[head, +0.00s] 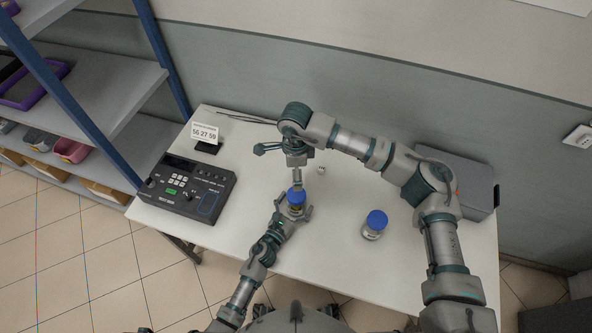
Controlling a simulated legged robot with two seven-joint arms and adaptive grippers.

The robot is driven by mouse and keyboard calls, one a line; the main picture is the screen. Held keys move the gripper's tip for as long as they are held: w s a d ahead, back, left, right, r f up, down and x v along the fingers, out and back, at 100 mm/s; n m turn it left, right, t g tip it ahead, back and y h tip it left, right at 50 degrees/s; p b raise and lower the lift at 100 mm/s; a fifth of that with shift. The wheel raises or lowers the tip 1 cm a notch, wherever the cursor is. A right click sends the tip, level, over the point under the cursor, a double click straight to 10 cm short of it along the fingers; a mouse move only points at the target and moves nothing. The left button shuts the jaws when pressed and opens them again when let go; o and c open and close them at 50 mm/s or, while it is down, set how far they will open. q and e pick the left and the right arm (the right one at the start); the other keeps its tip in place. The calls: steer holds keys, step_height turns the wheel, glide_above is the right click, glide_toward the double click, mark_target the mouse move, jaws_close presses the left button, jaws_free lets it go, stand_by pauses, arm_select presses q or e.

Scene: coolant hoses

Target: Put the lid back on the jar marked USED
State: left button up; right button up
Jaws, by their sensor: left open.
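A jar with a blue lid (296,195) stands near the middle of the table; amber-brown shows below the lid. My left gripper (293,209) is open, with its fingers on either side of this jar; whether they touch it I cannot tell. My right gripper (297,174) points down just behind and above that lid. Its fingers are too small and overlapped to show whether they are open or shut. A second jar (371,233) with a blue lid (377,219) stands apart to the right. No marking USED is readable on either jar.
A dark control panel (188,189) and a small sign reading 56 27 59 (205,133) occupy the table's left side. A grey case (466,178) sits at the right, behind my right arm. A small pale object (322,170) lies near the middle.

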arm_select(q)
steer(key=v, duration=1.2)
steer(key=shift+f, duration=0.1)
